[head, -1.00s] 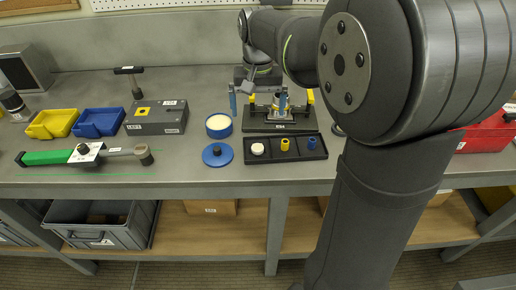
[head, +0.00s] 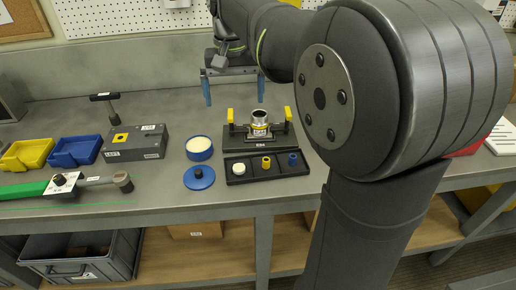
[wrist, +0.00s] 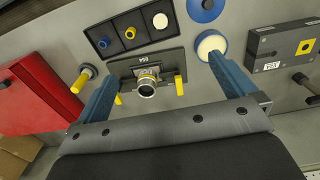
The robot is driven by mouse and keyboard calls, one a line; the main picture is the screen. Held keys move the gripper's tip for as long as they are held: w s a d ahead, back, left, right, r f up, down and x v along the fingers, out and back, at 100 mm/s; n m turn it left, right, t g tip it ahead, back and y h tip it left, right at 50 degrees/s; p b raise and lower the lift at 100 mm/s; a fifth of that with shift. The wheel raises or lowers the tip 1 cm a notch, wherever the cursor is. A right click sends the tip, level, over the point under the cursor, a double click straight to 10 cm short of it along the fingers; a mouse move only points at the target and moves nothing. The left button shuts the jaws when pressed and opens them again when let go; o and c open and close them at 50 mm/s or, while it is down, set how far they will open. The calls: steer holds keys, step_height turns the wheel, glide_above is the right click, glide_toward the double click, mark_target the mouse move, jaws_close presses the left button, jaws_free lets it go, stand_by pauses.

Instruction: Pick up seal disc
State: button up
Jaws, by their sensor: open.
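A small white disc (head: 239,169), which looks like the seal disc, lies in the left compartment of a black tray (head: 290,173). It also shows in the wrist view (wrist: 160,20), at the top. My gripper (head: 233,88) is open and empty, its two blue fingers spread apart, raised above and behind the tray. In the wrist view my gripper (wrist: 165,68) has its fingers to either side of the fixture, with the disc beyond the fingertips. Nothing hides the disc.
A fixture with yellow posts and a metal ring (head: 260,122) stands just behind the tray. The tray also holds a yellow ring (head: 266,163) and a blue ring (head: 293,160). A blue tub with white contents (head: 199,148) and a blue lid (head: 199,177) are left of it.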

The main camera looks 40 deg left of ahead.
steer(key=shift+r, duration=0.1)
steer(key=c, duration=1.2)
steer(key=n, duration=0.3)
glide_above(239, 167)
step_height(239, 167, down, 18)
steer(key=shift+s+d+r, duration=0.1)
steer(key=shift+s, duration=0.05)
steer(key=shift+f, duration=2.9)
